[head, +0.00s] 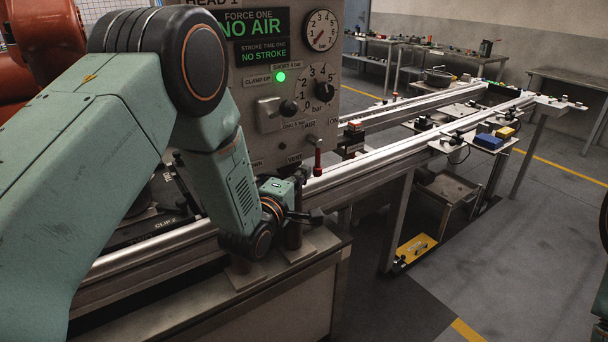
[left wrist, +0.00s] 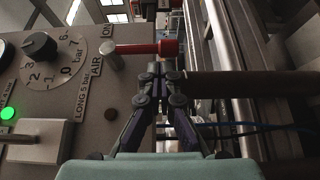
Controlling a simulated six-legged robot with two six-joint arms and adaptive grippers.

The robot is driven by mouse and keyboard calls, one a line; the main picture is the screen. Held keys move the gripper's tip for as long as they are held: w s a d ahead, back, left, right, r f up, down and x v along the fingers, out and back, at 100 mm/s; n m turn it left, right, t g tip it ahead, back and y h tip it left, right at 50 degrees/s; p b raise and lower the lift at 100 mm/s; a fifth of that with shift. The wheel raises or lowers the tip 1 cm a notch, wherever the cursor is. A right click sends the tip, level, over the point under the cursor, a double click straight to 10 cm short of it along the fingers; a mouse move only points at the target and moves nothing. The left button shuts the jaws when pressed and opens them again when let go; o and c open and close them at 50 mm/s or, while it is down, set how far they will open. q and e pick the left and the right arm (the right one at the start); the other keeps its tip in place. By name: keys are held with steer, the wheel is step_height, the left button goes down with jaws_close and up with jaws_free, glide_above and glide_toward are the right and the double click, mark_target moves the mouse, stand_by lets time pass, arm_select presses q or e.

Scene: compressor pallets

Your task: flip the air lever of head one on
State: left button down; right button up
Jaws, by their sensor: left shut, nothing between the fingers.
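The air lever of head one has a red handle (head: 318,162) that hangs down from a silver pivot on the grey panel (head: 262,150). In the left wrist view the red handle (left wrist: 150,48) lies across the top of the turned picture. My left gripper (head: 303,173) is shut and empty just left of the handle's lower end. In the left wrist view its fingertips (left wrist: 160,70) are close under the red tip; I cannot tell if they touch. My right gripper is out of view.
The panel has a gauge (head: 321,30), a NO AIR display (head: 253,25), a black pressure knob (head: 324,91) and a lit green lamp (head: 281,77). Metal rails (head: 420,145) run back right from beside the lever. Grey floor (head: 540,240) is open at the right.

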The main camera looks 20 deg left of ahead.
arm_select(q)
steer(key=shift+w+d, duration=0.25)
steer(key=shift+d, duration=0.05)
